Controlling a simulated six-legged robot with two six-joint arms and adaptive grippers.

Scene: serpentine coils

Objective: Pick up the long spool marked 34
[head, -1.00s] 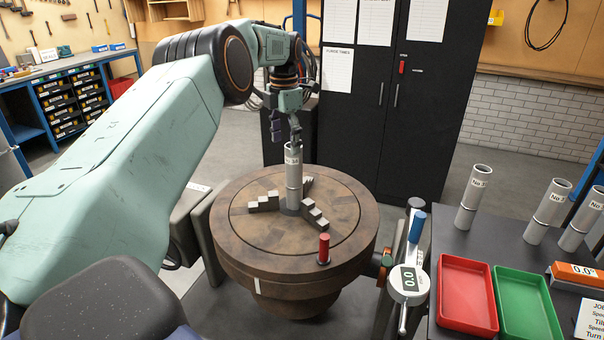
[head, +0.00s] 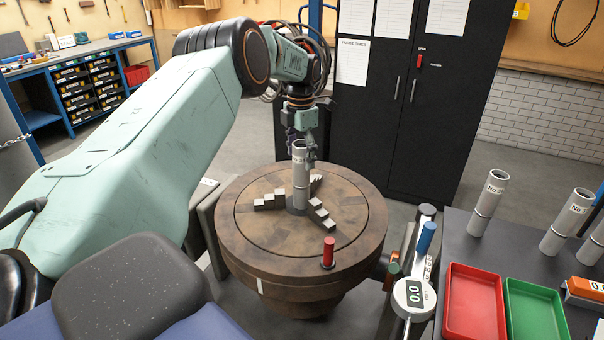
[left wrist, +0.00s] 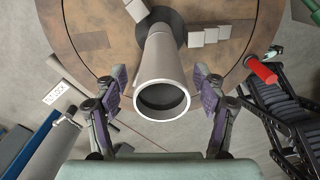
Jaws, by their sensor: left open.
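A long grey spool (head: 300,178) stands upright in the middle of the round brown turntable (head: 235,225). Its label is only partly readable in the head view. In the left wrist view the spool's open end (left wrist: 162,88) faces the camera. My left gripper (head: 301,150) is open at the spool's upper end, pointing down. In the left wrist view its purple-padded fingers (left wrist: 161,95) are on either side of the spool, with gaps on both sides. My right gripper is not seen.
Stepped grey jaws (head: 318,214) surround the spool's foot. A red-handled knob (head: 328,252) stands on the turntable's near rim. More grey spools (head: 489,203) and red (head: 473,302) and green (head: 534,312) trays are on the dark bench.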

